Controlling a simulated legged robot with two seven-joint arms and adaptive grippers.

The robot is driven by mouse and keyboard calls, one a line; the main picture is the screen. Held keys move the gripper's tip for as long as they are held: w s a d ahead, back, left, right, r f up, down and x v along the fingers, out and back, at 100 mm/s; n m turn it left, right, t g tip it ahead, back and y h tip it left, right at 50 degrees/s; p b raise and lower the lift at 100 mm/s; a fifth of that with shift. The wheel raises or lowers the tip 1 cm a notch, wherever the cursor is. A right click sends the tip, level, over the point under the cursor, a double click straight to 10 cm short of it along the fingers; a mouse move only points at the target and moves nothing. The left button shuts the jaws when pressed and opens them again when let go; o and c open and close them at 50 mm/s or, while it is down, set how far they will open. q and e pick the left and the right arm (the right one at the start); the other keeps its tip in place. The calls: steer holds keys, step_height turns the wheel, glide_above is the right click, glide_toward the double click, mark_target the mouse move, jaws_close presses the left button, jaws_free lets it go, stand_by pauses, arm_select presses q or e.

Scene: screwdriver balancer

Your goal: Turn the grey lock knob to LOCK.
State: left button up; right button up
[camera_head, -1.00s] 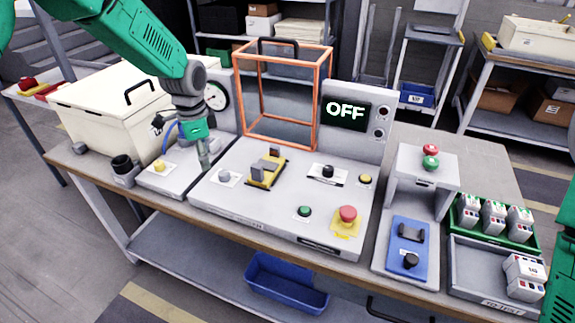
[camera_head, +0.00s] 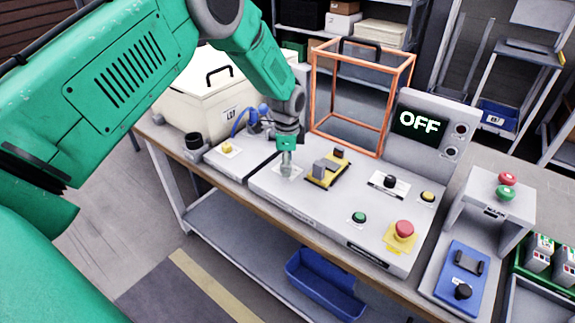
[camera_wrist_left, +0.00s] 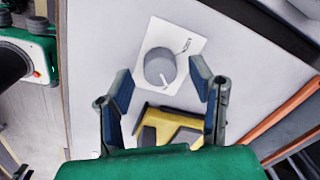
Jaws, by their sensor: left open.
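The grey lock knob (camera_wrist_left: 160,67) is round with a white pointer line. It sits on a white plate (camera_wrist_left: 195,38) on the grey console in the left wrist view. The pointer line runs toward the lower side of that picture; a small mark shows at the plate's upper right, too small to read. My left gripper (camera_wrist_left: 161,82) is open, its two fingers apart on either side of the knob's lower part in that view, with no contact visible. In the head view my left gripper (camera_head: 286,168) points down over the plate and mostly hides the knob.
A yellow-based switch (camera_head: 327,172) stands just right of my left gripper. An orange frame guard (camera_head: 314,95) rises behind it. The display (camera_head: 419,121) reads OFF. A red mushroom button (camera_head: 404,229) and a green button (camera_head: 358,218) sit farther right on the console.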

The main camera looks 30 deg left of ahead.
arm_select(q)
steer(key=shift+a+f, duration=0.1)
steer(key=shift+f, duration=0.4)
steer(key=shift+a, duration=0.15)
steer(key=shift+a+f, duration=0.1)
jaws_close()
